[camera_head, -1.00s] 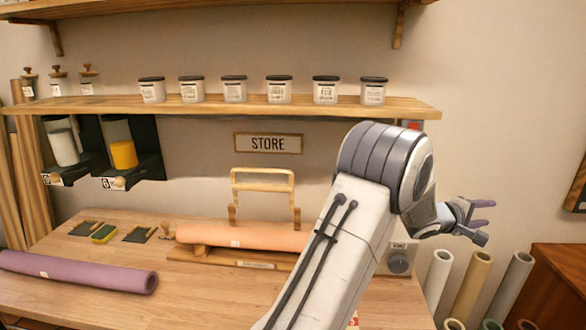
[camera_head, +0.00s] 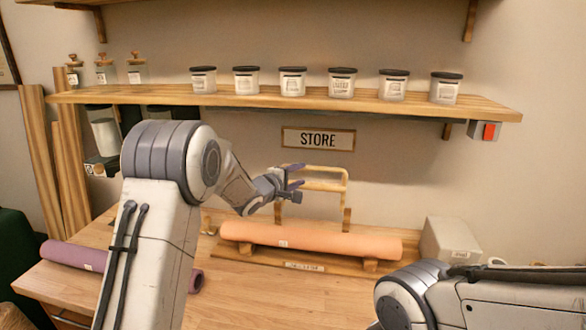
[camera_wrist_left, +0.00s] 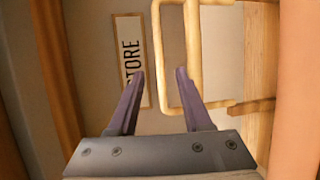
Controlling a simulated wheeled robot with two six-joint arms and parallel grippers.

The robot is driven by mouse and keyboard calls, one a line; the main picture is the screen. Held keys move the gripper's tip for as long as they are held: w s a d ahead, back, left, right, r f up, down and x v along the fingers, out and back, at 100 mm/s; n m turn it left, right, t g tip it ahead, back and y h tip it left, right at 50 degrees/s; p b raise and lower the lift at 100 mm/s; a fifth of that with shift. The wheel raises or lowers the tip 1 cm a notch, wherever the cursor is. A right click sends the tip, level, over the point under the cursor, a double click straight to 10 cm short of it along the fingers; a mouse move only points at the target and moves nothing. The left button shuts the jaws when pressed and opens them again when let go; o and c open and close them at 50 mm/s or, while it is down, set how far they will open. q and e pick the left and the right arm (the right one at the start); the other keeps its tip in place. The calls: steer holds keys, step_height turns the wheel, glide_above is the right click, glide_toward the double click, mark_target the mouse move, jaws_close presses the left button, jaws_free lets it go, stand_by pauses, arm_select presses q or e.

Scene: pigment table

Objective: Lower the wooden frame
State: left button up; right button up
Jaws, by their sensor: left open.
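The wooden frame (camera_head: 330,186) stands raised behind the peach roll (camera_head: 330,243), which lies in a wooden cradle (camera_head: 235,258). My left gripper (camera_head: 297,180) is open at the frame's upper left part in the head view and covers some of it. In the left wrist view, the frame (camera_wrist_left: 193,40) appears turned on its side. Its top bar lies between the lines of my two open fingertips (camera_wrist_left: 160,73), with nothing gripped. I cannot tell how far in front of the bar they are. My right arm enters at lower right; its gripper is out of view.
A STORE sign (camera_head: 318,138) hangs on the wall above the frame. A shelf (camera_head: 300,101) with several lidded jars runs above. A purple roll (camera_head: 72,255) lies at left, partly behind my left arm. A grey box (camera_head: 448,240) stands right of the cradle.

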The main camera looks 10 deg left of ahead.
mark_target(313, 169)
arm_select(q)
steer(key=p+x, duration=0.2)
steer(key=x, duration=0.6)
steer(key=shift+w+d+p, duration=0.15)
steer(key=shift+d+p, duration=0.05)
steer(key=shift+p, duration=0.1)
steer(key=shift+w+d+f, duration=0.2)
steer(key=shift+w, duration=0.4)
jaws_close()
stand_by(0.6)
